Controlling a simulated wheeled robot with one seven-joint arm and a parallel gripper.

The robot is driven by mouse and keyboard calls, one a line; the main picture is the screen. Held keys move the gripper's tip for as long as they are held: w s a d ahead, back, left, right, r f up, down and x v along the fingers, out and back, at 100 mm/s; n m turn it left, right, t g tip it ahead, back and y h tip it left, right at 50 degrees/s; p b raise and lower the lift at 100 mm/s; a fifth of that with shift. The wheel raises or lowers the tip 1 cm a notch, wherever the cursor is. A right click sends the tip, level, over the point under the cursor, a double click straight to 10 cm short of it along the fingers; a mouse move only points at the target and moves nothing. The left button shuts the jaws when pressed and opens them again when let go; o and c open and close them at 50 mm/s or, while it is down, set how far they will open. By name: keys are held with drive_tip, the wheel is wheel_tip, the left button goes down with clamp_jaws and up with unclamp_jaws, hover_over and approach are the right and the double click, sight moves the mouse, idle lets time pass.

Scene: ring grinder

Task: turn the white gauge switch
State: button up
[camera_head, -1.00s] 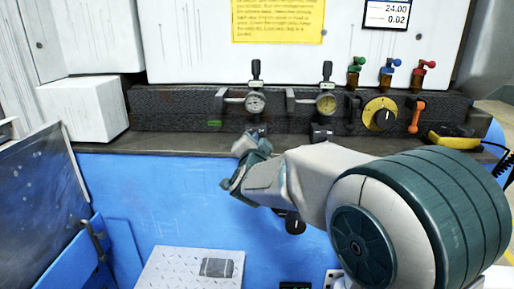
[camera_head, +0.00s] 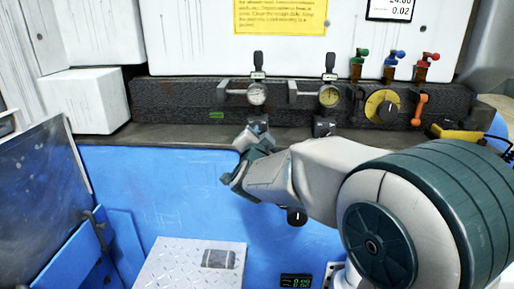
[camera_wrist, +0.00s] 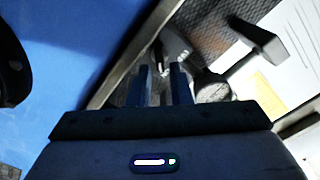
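The white-faced gauge (camera_head: 257,94) is on the dark ledge below the yellow note. Its small dark switch (camera_head: 258,127) sits just below it, partly hidden by my gripper. My gripper (camera_head: 254,138) reaches up at the ledge's front edge, right by this switch; contact cannot be told. In the wrist view, the two fingers of my gripper (camera_wrist: 160,85) stand apart with a gap between them. A pale, blurred part shows just beyond the fingertips, and I cannot tell whether it is the switch.
A yellow-faced gauge (camera_head: 329,95) with its own dark switch (camera_head: 324,126) is to the right. Further right are a yellow dial (camera_head: 382,106), an orange handle (camera_head: 419,110) and coloured valves. A white box (camera_head: 94,100) stands left.

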drive_tip(key=s+p, duration=0.1)
drive_tip(key=s, duration=1.1)
drive_tip(key=shift+s+a, duration=0.25)
drive_tip(key=shift+s, duration=0.1)
drive_tip(key=shift+r+p, duration=0.1)
drive_tip(key=shift+p, duration=0.25)
wheel_tip(320, 180, up, 6)
drive_tip(key=s+d+n+g+y+p, duration=0.2)
drive_tip(key=d+n+g+y+p, duration=0.25)
drive_tip(key=p, duration=0.65)
drive_tip(key=s+d+r+n+g+h+p, duration=0.1)
drive_tip(key=s+d+n+g+h+p, duration=0.1)
drive_tip(key=s+d+g+p, duration=0.3)
drive_tip(key=s+d+r+n+g+h+p, duration=0.2)
drive_tip(key=s+d+g+p, duration=0.3)
drive_tip(key=s, duration=0.8)
drive_tip(key=d+n+p, duration=0.1)
drive_tip(key=d+p, duration=0.1)
drive_tip(key=shift+d+r+g+p, duration=0.15)
drive_tip(key=shift+d+g+p, duration=0.2)
drive_tip(key=shift+d, duration=0.05)
